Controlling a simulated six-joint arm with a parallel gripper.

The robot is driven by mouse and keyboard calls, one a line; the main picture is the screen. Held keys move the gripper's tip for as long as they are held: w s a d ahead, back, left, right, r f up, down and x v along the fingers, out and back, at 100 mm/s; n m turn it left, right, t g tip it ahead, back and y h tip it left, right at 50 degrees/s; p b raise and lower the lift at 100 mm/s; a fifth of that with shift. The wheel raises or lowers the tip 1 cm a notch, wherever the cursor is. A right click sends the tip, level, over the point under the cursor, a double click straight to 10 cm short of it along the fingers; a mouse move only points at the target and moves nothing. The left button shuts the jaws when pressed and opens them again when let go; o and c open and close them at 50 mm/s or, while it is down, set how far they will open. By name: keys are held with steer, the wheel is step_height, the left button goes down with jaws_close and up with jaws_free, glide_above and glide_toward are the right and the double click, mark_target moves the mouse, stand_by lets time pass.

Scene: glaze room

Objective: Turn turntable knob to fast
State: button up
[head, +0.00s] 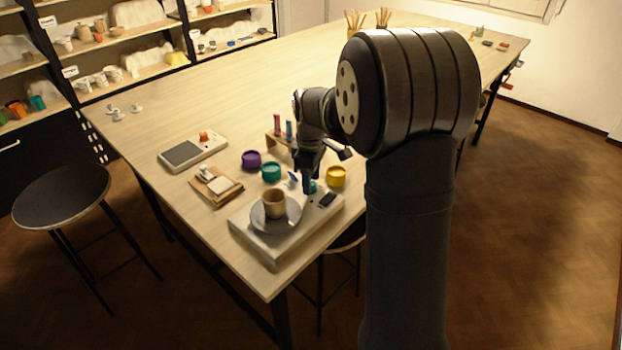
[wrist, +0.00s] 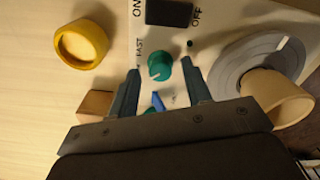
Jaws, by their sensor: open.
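The turntable (head: 272,245) stands near the front end of the table, with a grey disc (head: 290,219) and a tan cup (head: 275,204) on it. In the wrist view its white panel carries a round green knob (wrist: 160,67), with the word FAST beside it and a black ON/OFF switch (wrist: 169,13) beyond. My gripper (wrist: 161,66) is open, with one finger on each side of the knob; I cannot tell whether either touches it. A blue piece (wrist: 158,101) sits on the panel nearer my palm. Lettering beside it is partly hidden. In the head view my arm partly hides the knob.
A yellow jar (head: 336,176), a teal jar (head: 271,171) and a purple jar (head: 251,159) stand behind the turntable. A scale-like device (head: 181,153) and a small board (head: 201,189) lie to the left. The far table is mostly clear.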

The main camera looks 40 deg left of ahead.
steer(key=shift+f, duration=0.25)
steer(key=shift+c, duration=0.3)
jaws_close()
